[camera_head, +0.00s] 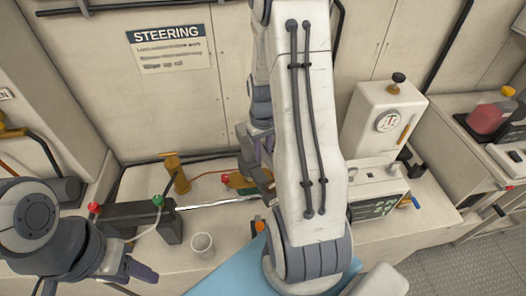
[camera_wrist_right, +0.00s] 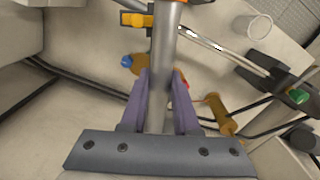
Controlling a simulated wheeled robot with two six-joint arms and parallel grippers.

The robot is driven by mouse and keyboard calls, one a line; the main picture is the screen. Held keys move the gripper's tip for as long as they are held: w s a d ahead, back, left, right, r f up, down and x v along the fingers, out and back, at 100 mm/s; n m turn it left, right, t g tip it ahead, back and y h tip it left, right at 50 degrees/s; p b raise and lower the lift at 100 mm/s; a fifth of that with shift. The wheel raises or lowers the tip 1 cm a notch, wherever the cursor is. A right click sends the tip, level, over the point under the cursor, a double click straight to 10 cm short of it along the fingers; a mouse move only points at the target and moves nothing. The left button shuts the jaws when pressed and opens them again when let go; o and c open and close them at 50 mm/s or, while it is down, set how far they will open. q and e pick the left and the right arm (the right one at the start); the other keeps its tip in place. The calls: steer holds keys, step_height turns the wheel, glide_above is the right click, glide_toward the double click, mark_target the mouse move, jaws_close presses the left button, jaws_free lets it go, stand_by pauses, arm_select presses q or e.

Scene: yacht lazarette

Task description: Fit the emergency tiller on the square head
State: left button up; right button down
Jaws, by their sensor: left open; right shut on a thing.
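My right gripper (camera_wrist_right: 161,84) is shut on a grey metal tube (camera_wrist_right: 160,100), which I take for the emergency tiller. In the right wrist view the tube runs between the purple fingers and up past the top edge, where an orange part (camera_wrist_right: 180,3) shows. In the head view my right arm hides most of the gripper (camera_head: 257,160) and the tube. I cannot make out the square head for certain. My left gripper (camera_head: 128,272) is open and empty at the lower left, in front of the black steering cylinder (camera_head: 122,216).
The cylinder's bright rod (camera_head: 222,201) runs right along the bench, with a green cap (camera_head: 158,200) near it. A white unit with a gauge (camera_head: 386,121) stands right of my arm.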

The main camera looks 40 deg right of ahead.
steer(key=c, duration=0.6)
jaws_free()
step_height(320, 180, up, 9)
steer(key=shift+w+r+b, duration=0.1)
steer(key=shift+b, duration=0.85)
steer(key=shift+r, duration=0.7)
